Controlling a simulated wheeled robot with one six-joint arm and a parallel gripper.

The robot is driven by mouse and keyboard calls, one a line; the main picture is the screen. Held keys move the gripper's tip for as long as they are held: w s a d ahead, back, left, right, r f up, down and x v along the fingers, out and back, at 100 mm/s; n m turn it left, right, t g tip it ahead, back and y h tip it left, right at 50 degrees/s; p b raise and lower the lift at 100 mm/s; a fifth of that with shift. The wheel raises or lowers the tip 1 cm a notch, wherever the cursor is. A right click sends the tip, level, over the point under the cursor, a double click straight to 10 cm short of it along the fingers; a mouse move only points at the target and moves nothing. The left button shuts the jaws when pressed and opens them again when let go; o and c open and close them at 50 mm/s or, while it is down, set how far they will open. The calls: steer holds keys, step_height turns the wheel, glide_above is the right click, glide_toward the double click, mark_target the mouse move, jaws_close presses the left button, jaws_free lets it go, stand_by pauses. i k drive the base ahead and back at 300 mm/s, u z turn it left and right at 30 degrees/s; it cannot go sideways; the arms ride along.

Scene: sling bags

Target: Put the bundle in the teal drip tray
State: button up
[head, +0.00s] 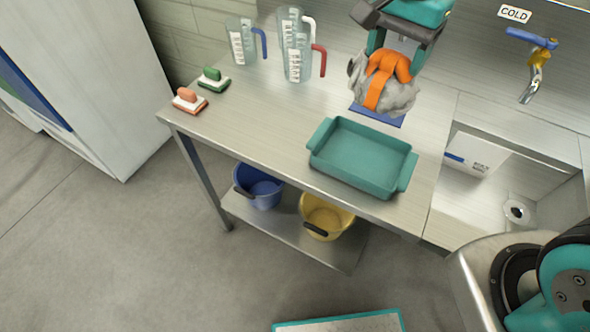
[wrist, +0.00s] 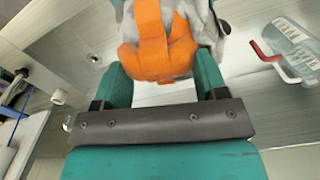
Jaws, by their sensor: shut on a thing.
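The bundle (head: 398,97) is a grey, crumpled cloth-like mass with an orange strap or sling around it. My gripper (head: 391,50) is shut on its orange part from above. In the wrist view the orange part of the bundle (wrist: 158,45) sits between the two teal fingers of my gripper (wrist: 160,75). The teal drip tray (head: 320,135) is on the steel table, in front of the bundle in the head view. The tray is empty. The bundle is over or just at a blue flat item behind the tray; I cannot tell whether they touch.
The blue flat item (head: 377,116) lies on the table (head: 240,115). Clear jugs (head: 297,55) stand at the back, a green brush (head: 213,80) and a red brush (head: 188,100) at the left. A sink (head: 470,195) with a tap (head: 535,75) is right. Blue (head: 258,188) and yellow (head: 327,217) buckets sit below.

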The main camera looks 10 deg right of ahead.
mark_target(359, 160)
steer(key=u, duration=1.55)
steer(key=k, duration=0.65)
steer(key=z, duration=1.15)
steer(key=i, duration=0.5)
steer(key=z, duration=0.05)
